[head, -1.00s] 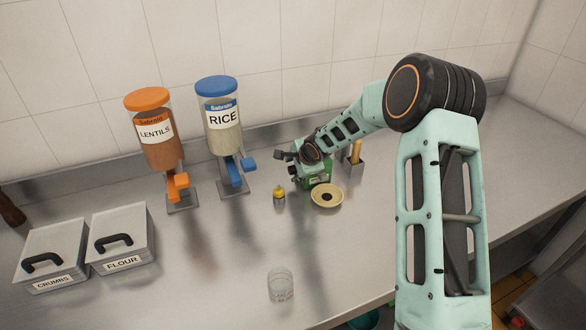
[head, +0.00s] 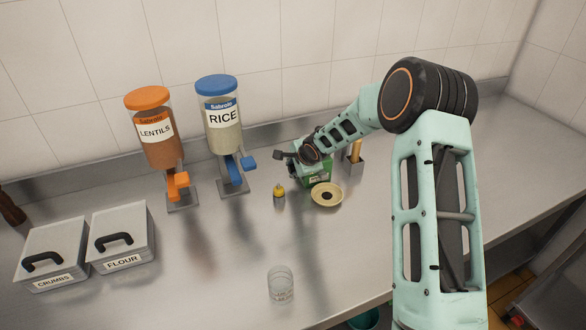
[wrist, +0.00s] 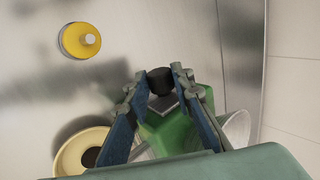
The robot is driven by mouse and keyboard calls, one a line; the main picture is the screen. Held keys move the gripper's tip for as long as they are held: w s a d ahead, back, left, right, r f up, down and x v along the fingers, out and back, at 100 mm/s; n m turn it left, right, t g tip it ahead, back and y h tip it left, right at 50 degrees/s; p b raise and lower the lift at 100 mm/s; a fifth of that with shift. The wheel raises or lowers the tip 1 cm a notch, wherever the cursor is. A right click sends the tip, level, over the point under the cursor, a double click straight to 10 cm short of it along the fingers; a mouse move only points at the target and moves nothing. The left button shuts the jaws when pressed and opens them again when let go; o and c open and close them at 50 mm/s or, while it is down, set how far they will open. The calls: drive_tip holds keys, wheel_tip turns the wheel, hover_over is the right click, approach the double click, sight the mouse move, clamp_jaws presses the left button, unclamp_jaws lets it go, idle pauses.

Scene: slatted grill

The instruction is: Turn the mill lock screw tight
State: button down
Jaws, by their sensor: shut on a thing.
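A green mill (head: 318,174) stands on the steel counter, mostly behind my wrist in the head view. In the wrist view its green body (wrist: 172,134) lies below and between my fingers. My gripper (wrist: 159,76) has its two blue-padded fingers closed on a small black knob (wrist: 160,82), which looks like the lock screw. The knob sits at the fingertips, above a grey plate on the mill. In the head view the fingertips and knob are too small and covered to make out.
A cream bowl with a dark centre (head: 327,194) and a small yellow-topped jar (head: 279,192) stand close in front of the mill. A grey holder (head: 354,167) is right of it. Rice (head: 221,130) and lentils (head: 160,140) dispensers stand left. A glass (head: 281,285) is nearer the front.

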drive_tip(key=shift+f+b, duration=0.2)
drive_tip(key=shift+b, duration=0.35)
drive_tip(key=shift+f+t+b, duration=0.2)
drive_tip(key=shift+t+b, duration=0.1)
drive_tip(key=shift+b, duration=0.85)
drive_tip(key=t+b, duration=0.1)
drive_tip(key=b, duration=0.3)
drive_tip(key=shift+s+f+y, duration=0.15)
drive_tip(key=shift+f+y, duration=0.05)
drive_tip(key=shift+y, duration=0.1)
drive_tip(key=t+b, duration=0.2)
drive_tip(key=b, duration=0.5)
drive_tip(key=shift+s+d+f+y, duration=0.1)
drive_tip(key=shift+d+y, duration=0.05)
drive_tip(key=shift+y, duration=0.25)
drive_tip(key=t+b, duration=0.1)
drive_tip(key=b, duration=0.3)
drive_tip(key=t+y+b, duration=0.1)
drive_tip(key=b, duration=0.3)
drive_tip(key=shift+s+f+t, duration=0.1)
drive_tip(key=shift+f+t, duration=0.2)
drive_tip(key=shift+t, duration=0.1)
drive_tip(key=t+y+b, duration=0.1)
drive_tip(key=b, duration=0.3)
drive_tip(key=shift+t, duration=0.4)
drive_tip(key=shift+r+b, duration=0.15)
drive_tip(key=shift+b, duration=0.25)
drive_tip(key=shift+r, duration=0.1)
